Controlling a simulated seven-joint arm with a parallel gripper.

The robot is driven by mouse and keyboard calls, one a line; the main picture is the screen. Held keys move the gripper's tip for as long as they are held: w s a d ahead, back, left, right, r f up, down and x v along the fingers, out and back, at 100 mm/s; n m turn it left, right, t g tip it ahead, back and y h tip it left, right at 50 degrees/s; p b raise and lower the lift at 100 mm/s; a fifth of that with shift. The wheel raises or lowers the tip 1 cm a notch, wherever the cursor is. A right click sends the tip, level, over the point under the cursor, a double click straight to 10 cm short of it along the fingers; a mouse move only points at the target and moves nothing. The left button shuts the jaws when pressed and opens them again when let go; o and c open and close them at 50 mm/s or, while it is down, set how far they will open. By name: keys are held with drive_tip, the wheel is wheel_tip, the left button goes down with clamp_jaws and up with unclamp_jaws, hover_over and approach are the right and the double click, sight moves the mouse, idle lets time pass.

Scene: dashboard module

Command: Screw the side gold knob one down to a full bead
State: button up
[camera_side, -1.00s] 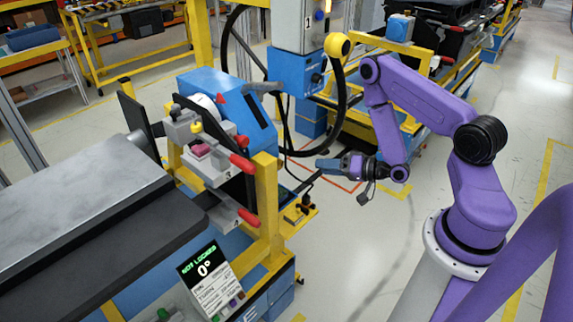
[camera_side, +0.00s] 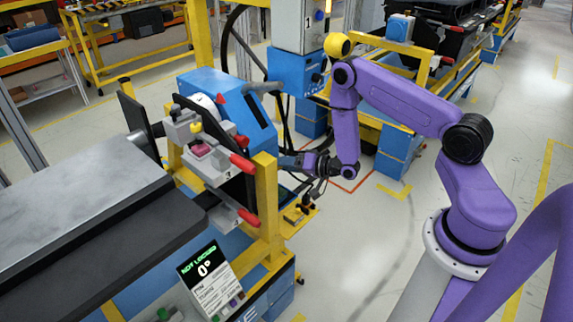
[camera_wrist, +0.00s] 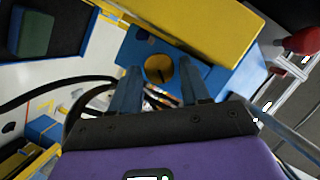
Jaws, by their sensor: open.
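A round gold knob (camera_wrist: 159,69) sits on the blue face of the fixture in the wrist view. My gripper (camera_wrist: 158,80) is open, with its two blue fingers pointing at the knob, one to each side in the picture. I cannot tell whether they touch it. In the side view my gripper (camera_side: 288,161) is close to the yellow post (camera_side: 266,205), at the right side of the fixture. The knob cannot be made out in that view. A display (camera_side: 210,278) reads "NOT LOCKED" and 0°.
Clamps with red handles (camera_side: 242,163) stick out from the front of the fixture. A red-tipped handle (camera_wrist: 300,42) is at the upper right in the wrist view. Black cables (camera_side: 285,130) hang behind my gripper. The floor (camera_side: 375,240) to the right is clear.

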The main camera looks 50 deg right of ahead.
drive_tip(key=c, duration=0.8)
drive_tip(key=shift+o, duration=0.2)
drive_tip(key=shift+d+f+m+t+y, duration=0.15)
drive_tip(key=shift+m+t+y, duration=0.3)
drive_tip(key=shift+m, duration=0.7)
drive_tip(key=shift+f+m+t+y, duration=0.15)
drive_tip(key=shift+m+t+y, duration=0.25)
drive_tip(key=shift+m, duration=0.75)
drive_tip(key=o, duration=0.8)
drive_tip(key=shift+c, duration=0.2)
